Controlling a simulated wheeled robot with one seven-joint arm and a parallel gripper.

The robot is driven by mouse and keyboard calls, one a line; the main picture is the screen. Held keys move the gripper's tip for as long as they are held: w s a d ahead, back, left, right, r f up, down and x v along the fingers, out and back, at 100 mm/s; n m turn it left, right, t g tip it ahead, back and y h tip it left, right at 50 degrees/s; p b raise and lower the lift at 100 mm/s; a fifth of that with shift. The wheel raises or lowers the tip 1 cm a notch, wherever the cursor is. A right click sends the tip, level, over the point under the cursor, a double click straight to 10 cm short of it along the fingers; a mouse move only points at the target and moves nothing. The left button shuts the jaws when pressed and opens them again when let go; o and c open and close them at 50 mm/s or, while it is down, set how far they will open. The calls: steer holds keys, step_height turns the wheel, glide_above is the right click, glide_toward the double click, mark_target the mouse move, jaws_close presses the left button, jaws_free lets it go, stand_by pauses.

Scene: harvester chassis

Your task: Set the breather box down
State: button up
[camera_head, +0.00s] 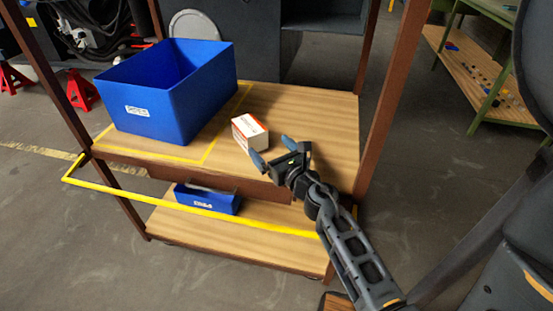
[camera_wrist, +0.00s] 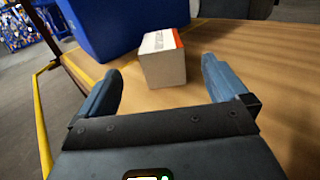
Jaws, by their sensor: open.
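The breather box (camera_head: 249,132) is a small white carton with an orange-red edge. It sits on the upper wooden shelf (camera_head: 320,105), to the right of the large blue bin. In the wrist view the box (camera_wrist: 163,62) stands beyond the fingertips, roughly between their lines. My gripper (camera_head: 272,151) is open and empty at the front of the shelf, close to the box. In the wrist view its two blue-grey fingers (camera_wrist: 165,80) are spread wide, with bare wood between them and no visible contact with the box.
The large blue bin (camera_head: 155,110) stands at the shelf's left inside yellow tape. A small blue bin (camera_head: 207,199) is on the lower shelf. Brown posts (camera_head: 386,95) and a yellow rail (camera_head: 190,208) bound the rack. The shelf's right side is clear.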

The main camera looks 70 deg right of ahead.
steer(key=s+a+r+m+t+y, duration=0.1)
steer(key=s+a+m+y, duration=0.35)
steer(key=a, duration=0.75)
steer(key=s+a+m+t+y, duration=0.1)
steer(key=s+a+m, duration=0.1)
steer(key=a+m, duration=0.8)
steer(key=s+a+r+m+g+y, duration=0.1)
steer(key=s+a+r+m+y, duration=0.5)
steer(key=s+a+m, duration=0.6)
step_height(320, 180, up, 2)
steer(key=shift+s+a+r+m, duration=0.25)
steer(key=shift+a+m, duration=0.15)
steer(key=shift+m, duration=0.35)
